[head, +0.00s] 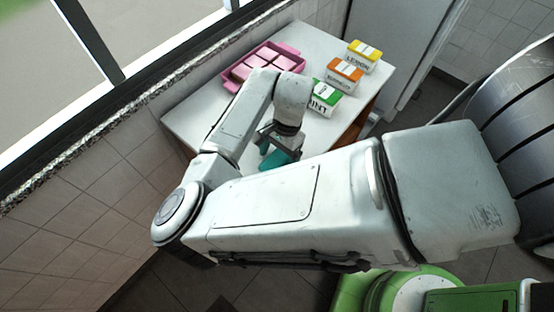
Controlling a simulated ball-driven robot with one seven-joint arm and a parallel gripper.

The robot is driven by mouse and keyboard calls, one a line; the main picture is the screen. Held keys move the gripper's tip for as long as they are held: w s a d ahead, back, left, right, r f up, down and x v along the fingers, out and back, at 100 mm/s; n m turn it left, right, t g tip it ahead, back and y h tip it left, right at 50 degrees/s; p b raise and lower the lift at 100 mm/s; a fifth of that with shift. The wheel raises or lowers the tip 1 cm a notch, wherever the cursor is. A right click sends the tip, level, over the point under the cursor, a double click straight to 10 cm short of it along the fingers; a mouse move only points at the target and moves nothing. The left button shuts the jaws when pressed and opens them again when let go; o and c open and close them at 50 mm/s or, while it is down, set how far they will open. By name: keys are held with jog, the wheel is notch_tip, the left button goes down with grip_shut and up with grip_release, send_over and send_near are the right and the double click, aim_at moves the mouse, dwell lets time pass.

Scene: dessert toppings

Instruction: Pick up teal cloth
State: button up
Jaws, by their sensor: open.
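The teal cloth (274,159) lies on the white table (186,117), near its front part. Only a piece of it shows, since my arm covers the rest. My gripper (267,143) is over the cloth, pointing down, with its fingers apart and close to it. I cannot tell from this view whether the fingers touch the cloth.
A pink tray (296,51) with pink blocks (249,67) stands at the back left of the table. A green-white box (323,98), an orange-white box (345,72) and a yellow-white box (364,55) stand along the right side. A wall and window border the left.

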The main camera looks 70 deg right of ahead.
jog(key=shift+f, duration=0.15)
jog(key=shift+c, duration=0.4)
jog(key=c, duration=1)
jog(key=shift+o, duration=0.2)
jog(key=shift+r, duration=0.65)
jog(key=s+r, duration=1.2)
jog(key=s, duration=0.2)
jog(key=shift+a, duration=0.2)
